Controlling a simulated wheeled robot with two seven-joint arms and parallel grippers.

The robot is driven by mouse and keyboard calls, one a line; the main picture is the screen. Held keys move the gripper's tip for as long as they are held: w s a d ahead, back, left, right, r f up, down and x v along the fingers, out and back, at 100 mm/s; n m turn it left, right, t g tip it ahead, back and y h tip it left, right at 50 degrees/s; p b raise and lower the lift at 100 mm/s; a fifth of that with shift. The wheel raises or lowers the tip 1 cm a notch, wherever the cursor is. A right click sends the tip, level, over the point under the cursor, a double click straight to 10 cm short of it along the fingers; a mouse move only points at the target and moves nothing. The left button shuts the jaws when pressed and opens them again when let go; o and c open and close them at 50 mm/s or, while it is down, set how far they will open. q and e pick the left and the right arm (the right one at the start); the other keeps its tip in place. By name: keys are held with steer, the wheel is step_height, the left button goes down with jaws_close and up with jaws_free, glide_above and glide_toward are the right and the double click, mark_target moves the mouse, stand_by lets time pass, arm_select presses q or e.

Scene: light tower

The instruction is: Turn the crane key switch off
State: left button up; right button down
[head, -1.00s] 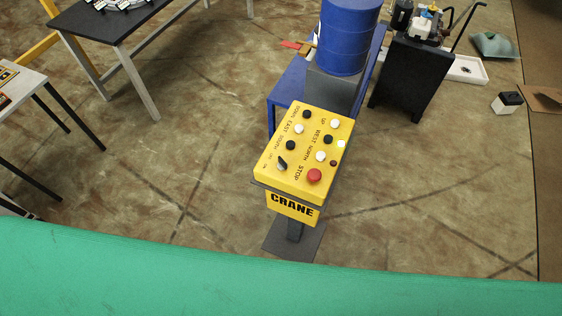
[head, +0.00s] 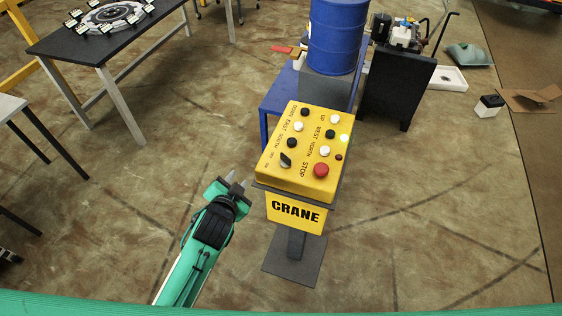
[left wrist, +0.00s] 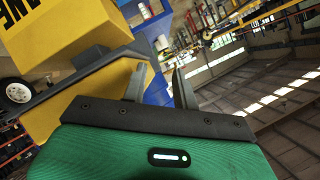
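The yellow crane control box (head: 296,185) stands on a dark pedestal, its sloped top facing me. The black key switch (head: 286,160) is at the lower left of the panel, beside small on/off lettering too small to read surely. The red stop button (head: 321,170) is to its right. My left gripper (head: 238,182) is open and empty, left of the box and apart from it. In the left wrist view its two fingers (left wrist: 158,85) are spread, with the yellow box (left wrist: 60,40) at upper left and the key switch out of sight. My right gripper is not in view.
A blue barrel (head: 337,38) and blue table (head: 285,90) stand behind the box. A black cabinet (head: 395,85) is at back right. A dark table (head: 105,35) is at upper left. Floor on both sides of the pedestal is clear.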

arm_select(q)
steer(key=w+d+r+m+t+h, duration=0.25)
steer(key=d+r+m+h, duration=0.45)
steer(key=r, duration=0.4)
steer(key=w+d+r+m+t+h, duration=0.2)
steer(key=w+d+r+m+h, duration=0.15)
steer(key=d+r+m, duration=0.65)
steer(key=s+d+r+m+g+h, duration=0.35)
steer(key=s+d+m+g, duration=0.2)
steer(key=m+g, duration=0.5)
steer(key=s+d+r+m+g+h, duration=0.3)
steer(key=s+d+m+g+h, duration=0.35)
steer(key=m, duration=0.65)
steer(key=m+y, duration=1.4)
steer(key=y, duration=0.8)
glide_above(286, 156)
step_height(286, 156, down, 9)
steer(key=shift+g, duration=0.35)
step_height(286, 156, down, 12)
steer(key=p, duration=0.6)
steer(key=shift+s+r, duration=0.1)
steer(key=shift+r, duration=0.1)
steer(key=shift+f+p, duration=0.3)
steer(key=shift+f, duration=0.4)
